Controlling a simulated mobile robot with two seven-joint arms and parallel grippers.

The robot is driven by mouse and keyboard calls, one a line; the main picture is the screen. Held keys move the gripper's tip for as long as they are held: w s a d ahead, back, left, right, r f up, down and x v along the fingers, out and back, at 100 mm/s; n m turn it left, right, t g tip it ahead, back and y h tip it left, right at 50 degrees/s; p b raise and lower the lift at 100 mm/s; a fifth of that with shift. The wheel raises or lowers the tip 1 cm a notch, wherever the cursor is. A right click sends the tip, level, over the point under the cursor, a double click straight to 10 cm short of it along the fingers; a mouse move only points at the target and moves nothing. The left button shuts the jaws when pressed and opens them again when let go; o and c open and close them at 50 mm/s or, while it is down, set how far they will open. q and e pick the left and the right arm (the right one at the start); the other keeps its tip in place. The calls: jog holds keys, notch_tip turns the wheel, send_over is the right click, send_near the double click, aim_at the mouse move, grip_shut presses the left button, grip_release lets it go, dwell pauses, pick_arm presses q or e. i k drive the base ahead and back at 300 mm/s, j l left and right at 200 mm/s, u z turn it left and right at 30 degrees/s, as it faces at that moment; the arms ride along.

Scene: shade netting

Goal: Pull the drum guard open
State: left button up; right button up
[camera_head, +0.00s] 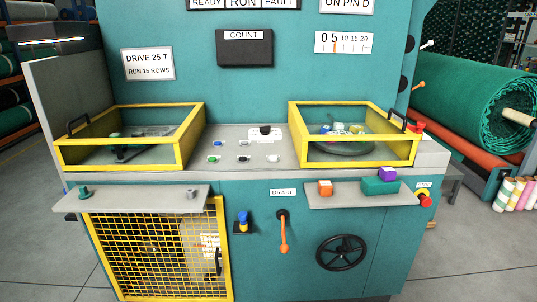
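A yellow-framed mesh guard (158,252) covers the lower left front of the teal machine and looks shut. Its upright black handle (218,262) is near its right edge. Pale, partly hidden shapes show behind the mesh. Two yellow-framed covers sit on the grey worktop: a left cover (122,168) and a right cover (357,164), each with a black handle at its outer side. No readable label tells which of these is the drum guard. Neither of my grippers is in view.
A grey shelf (140,199) juts out above the mesh guard. An orange brake lever (284,235), a black handwheel (341,252) and a red stop button (425,200) are on the front. A right shelf (340,201) holds small blocks. The floor at left is clear.

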aim_at(408, 135)
jog(key=i+l+z, duration=0.3)
jog(key=i+z, duration=0.2)
jog(key=i, duration=0.15)
jog(key=i+z, duration=0.5)
jog(key=i, duration=0.15)
jog(key=l, duration=0.05)
